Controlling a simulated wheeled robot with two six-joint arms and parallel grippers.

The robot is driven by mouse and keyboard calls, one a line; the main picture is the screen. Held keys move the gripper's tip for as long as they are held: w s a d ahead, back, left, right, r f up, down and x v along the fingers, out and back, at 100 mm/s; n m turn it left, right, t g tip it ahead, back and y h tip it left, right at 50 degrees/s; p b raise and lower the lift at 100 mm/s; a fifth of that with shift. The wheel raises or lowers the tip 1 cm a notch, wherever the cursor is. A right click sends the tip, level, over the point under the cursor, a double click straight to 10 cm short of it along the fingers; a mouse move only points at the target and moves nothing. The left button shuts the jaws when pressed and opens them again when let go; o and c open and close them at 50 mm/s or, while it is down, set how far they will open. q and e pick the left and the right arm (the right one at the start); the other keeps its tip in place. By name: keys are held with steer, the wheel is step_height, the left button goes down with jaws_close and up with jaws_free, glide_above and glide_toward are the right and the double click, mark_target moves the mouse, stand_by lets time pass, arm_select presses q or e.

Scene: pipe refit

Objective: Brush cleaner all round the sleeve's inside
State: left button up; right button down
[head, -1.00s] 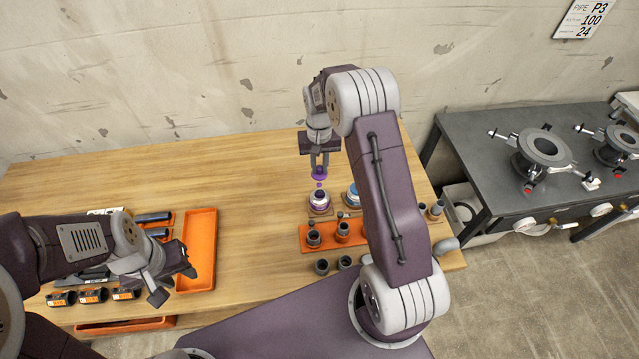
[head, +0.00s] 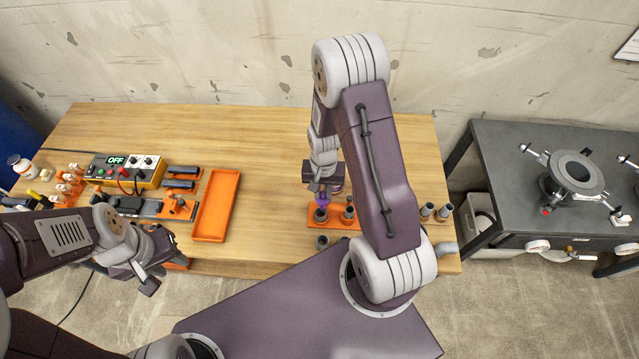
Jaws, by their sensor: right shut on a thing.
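My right gripper (head: 321,191) is shut on a purple cap with a brush (head: 322,199). It holds the cap right over the left-hand dark grey sleeve (head: 321,214) in the orange rack (head: 311,224). The brush end is hidden, so I cannot tell whether it is inside the sleeve or touching its wall. A purple jar (head: 338,187) shows in part behind the gripper. My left gripper (head: 162,275) looks open and empty, near the table's front edge at the left.
A second fitting (head: 348,214) stands in the rack. My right arm hides the area right of it. Grey fittings (head: 427,211) stand at the table's right end. An orange tray (head: 216,207) is empty. A box reading OFF (head: 126,169) stands at the left. The back middle of the table is clear.

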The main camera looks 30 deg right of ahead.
mark_target(324, 200)
steer(key=shift+w+f, duration=0.25)
steer(key=shift+f, duration=0.1)
steer(key=shift+s+f+b, duration=0.2)
steer(key=shift+f+b, duration=0.9)
steer(key=shift+b, duration=0.15)
step_height(324, 200, down, 3)
steer(key=shift+w+r+b, duration=0.1)
steer(key=shift+b, duration=1.15)
steer(key=shift+r, duration=0.25)
steer(key=shift+s+d+f, duration=0.2)
steer(key=shift+w+p, duration=0.4)
steer(key=shift+w+a, duration=0.2)
steer(key=shift+w, duration=0.1)
steer(key=shift+a, duration=0.35)
